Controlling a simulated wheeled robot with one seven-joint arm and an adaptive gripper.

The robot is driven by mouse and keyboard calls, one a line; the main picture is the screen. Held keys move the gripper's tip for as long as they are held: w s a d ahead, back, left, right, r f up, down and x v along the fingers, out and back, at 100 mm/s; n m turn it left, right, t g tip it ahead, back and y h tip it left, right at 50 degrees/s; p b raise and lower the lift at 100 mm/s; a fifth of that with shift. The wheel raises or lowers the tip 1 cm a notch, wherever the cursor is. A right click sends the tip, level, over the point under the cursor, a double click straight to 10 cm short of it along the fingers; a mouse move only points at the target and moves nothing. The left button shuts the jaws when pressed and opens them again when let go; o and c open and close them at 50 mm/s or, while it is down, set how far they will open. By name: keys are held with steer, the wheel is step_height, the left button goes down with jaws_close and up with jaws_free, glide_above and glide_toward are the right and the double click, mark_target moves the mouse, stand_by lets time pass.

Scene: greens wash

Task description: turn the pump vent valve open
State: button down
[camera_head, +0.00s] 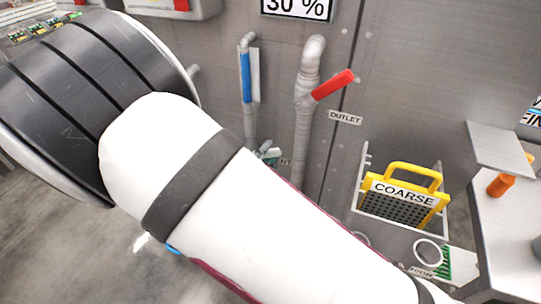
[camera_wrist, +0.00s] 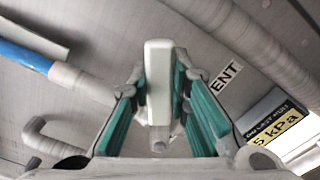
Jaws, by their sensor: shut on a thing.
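The pump vent valve's pale grey lever (camera_wrist: 158,85) stands upright in the picture in the middle of the wrist view. A label (camera_wrist: 226,76) reading "ENT", its first letter hidden, is on the wall to its right. My gripper (camera_wrist: 160,100) has its teal finger pads on either side of the lever and is shut on it. In the head view only a small part of my gripper (camera_head: 268,153) shows past my white arm. The lever cannot be made out there, and the label beside it is mostly covered.
A blue-handled pipe valve (camera_head: 245,78) and a red-handled outlet valve (camera_head: 333,85) are on the grey wall above. A yellow "COARSE" screen (camera_head: 405,192) sits in a rack at right. In the wrist view a kPa display (camera_wrist: 275,128) is close at right.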

mark_target(246, 126)
steer(key=n, duration=0.1)
steer(key=a+r+n+p, duration=0.1)
steer(key=r+n+p, duration=0.1)
steer(key=shift+w+a+r+n, duration=0.15)
steer(key=shift+w+a+n, duration=0.1)
steer(key=shift+a+n, duration=0.15)
steer(key=n, duration=0.1)
steer(key=a+r+n+p, duration=0.1)
steer(key=shift+w+a+n, duration=0.2)
steer(key=shift+w+n, duration=0.05)
steer(key=shift+n, duration=0.05)
steer(key=shift+w+a+r+n+p, duration=0.1)
steer(key=shift+w+a+n+p, duration=0.2)
steer(key=shift+a+n, duration=0.5)
steer(key=shift+w+a+r+n+p, duration=0.15)
steer(key=shift+a+n+p, duration=0.25)
steer(key=shift+n, duration=0.65)
steer(key=shift+w+a+r+n+p, duration=0.1)
steer(key=shift+w+a+n+p, duration=0.2)
steer(key=shift+a+n, duration=0.5)
steer(key=shift+d+n, duration=0.15)
steer(key=shift+n, duration=0.1)
steer(key=c, duration=1.5)
jaws_free()
steer(key=shift+s, duration=0.1)
steer(key=v, duration=1.2)
